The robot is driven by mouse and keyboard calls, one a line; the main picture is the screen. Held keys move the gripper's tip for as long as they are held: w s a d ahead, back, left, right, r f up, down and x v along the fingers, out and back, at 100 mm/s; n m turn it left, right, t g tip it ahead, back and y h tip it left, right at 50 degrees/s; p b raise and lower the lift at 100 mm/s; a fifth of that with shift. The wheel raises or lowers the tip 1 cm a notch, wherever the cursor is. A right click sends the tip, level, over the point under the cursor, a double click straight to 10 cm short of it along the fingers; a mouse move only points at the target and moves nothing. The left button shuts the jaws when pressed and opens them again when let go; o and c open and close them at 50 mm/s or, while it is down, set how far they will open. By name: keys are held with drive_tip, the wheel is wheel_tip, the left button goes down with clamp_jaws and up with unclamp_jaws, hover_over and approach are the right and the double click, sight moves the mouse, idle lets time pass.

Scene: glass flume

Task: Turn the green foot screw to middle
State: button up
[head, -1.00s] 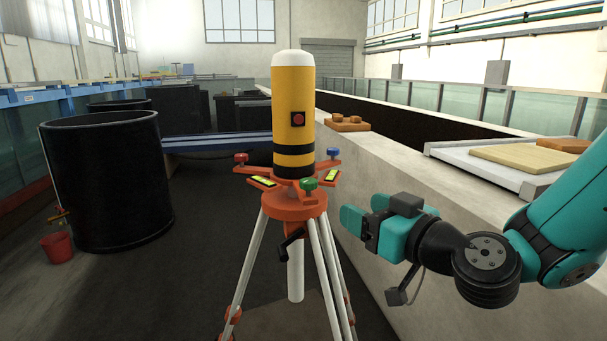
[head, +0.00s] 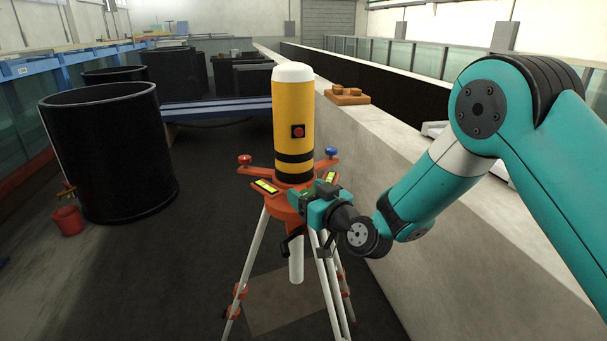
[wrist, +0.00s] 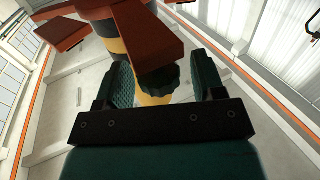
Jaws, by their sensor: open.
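The yellow instrument (head: 293,125) with black bands stands upright on an orange three-armed base (head: 283,204) atop a tripod. My gripper (head: 303,203) is at the front right arm of this base and covers the green foot screw in the head view. In the wrist view the green foot screw (wrist: 158,78) shows as a dark ribbed knob at the end of an orange arm (wrist: 146,38). My open fingers (wrist: 164,86) stand on either side of it, with a visible gap at the right finger. The knob's turn position cannot be read.
A red screw (head: 244,159) and a blue screw (head: 332,152) sit on the other base arms, with yellow level vials (head: 266,187) between. A concrete wall (head: 400,160) runs along the right. A black tank (head: 105,150) and red bucket (head: 68,220) stand left.

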drive_tip(key=shift+p+x, duration=0.35)
drive_tip(key=shift+x, duration=0.55)
drive_tip(key=c, duration=0.9)
drive_tip(key=shift+c, duration=0.2)
drive_tip(key=shift+f+b, duration=0.25)
drive_tip(key=shift+b, duration=0.75)
